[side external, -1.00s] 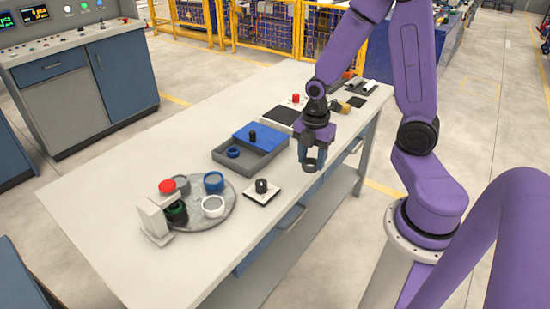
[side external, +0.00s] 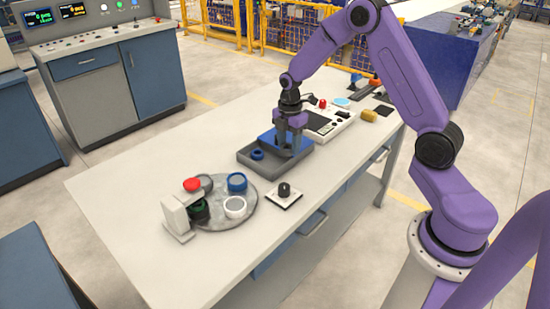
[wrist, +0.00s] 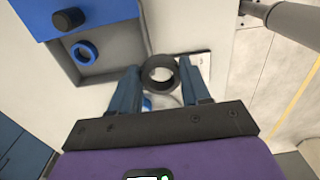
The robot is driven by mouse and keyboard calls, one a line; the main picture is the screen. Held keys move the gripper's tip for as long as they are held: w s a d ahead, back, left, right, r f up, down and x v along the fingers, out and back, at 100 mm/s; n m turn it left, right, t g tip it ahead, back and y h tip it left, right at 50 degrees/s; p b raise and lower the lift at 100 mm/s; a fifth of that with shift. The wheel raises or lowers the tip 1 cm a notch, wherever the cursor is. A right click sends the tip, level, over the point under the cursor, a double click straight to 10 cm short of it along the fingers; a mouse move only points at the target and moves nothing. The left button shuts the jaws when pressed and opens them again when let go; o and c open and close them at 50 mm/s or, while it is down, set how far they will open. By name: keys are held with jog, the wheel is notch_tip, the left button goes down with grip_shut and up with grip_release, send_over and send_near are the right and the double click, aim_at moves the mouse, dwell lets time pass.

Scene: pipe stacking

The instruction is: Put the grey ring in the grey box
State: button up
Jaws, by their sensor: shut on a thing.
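My gripper (side external: 292,148) is shut on a dark grey ring (wrist: 148,75), which sits between the fingertips in the wrist view. In the side external view the gripper hangs in front of the grey box (side external: 262,170) and hides part of it; the ring is hard to make out there. The box is a low open tray, partly covered by a blue panel (side external: 268,138). A blue ring (side external: 257,155) lies in its open part. In the wrist view the box (wrist: 112,50) is up and left of the held ring, which appears outside its edge.
A round grey plate (side external: 230,221) with several rings and a white post (side external: 176,216) stands at the left. A white square with a black knob (side external: 284,190) lies near the front edge. A white panel with a red button (side external: 322,103) is behind.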

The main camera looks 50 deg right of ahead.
send_over(275, 166)
notch_tip(275, 166, down, 6)
jog(key=shift+s+d+f, duration=0.1)
jog(key=shift+s+f, duration=0.05)
jog(key=shift+f, duration=1.65)
jog(key=shift+f, duration=0.15)
jog(key=o, duration=0.8)
